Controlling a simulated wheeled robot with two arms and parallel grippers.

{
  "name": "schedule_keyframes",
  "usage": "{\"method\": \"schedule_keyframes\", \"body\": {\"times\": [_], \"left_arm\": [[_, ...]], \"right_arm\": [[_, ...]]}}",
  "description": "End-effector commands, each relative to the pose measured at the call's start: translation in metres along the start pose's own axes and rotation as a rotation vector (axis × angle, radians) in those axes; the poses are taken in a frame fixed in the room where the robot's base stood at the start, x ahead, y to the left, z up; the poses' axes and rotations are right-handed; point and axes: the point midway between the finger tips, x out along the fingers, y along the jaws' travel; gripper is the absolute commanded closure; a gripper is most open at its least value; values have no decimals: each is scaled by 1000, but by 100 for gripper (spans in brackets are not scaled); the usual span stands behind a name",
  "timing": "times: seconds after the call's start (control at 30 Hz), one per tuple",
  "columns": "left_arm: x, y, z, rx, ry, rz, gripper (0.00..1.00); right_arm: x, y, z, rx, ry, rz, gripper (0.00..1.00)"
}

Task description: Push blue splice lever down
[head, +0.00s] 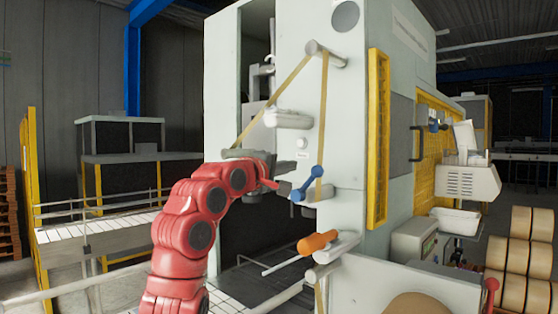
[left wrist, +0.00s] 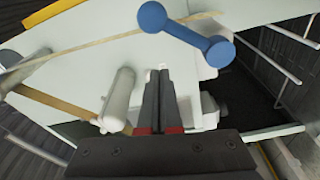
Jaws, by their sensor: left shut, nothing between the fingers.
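The blue splice lever (head: 309,184) is a short bar with a round knob at each end, on the front of the pale machine. In the head view it slants from upper right to lower left. In the left wrist view the lever (left wrist: 186,33) lies past my fingertips, toward the top of the picture, with a visible gap. My left gripper (head: 275,185) is just left of the lever in the head view. Its two dark fingers (left wrist: 158,75) are shut side by side with nothing between them. My right gripper is not in view.
A tan tape (head: 323,110) runs over a roller above the lever and down behind it. A grey roller (head: 290,119) sticks out above, and an orange handle (head: 318,243) below. A yellow guard (head: 377,140) stands at right. A conveyor (head: 110,240) lies at left.

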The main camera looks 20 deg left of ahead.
Motion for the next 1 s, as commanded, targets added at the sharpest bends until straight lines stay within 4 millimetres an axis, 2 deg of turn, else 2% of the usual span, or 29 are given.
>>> {"method": "schedule_keyframes", "body": {"times": [0.03, 0.17, 0.63, 1.0], "left_arm": [[7, 3, -1, -3, -1, -3, 100], [24, 2, 0, -1, -1, -3, 100], [12, 1, 32, 1, -2, 1, 100], [10, -1, 38, -1, 0, 0, 100]], "right_arm": [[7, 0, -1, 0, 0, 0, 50], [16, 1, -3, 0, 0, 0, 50], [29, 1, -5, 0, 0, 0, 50], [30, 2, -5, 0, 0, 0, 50]]}}
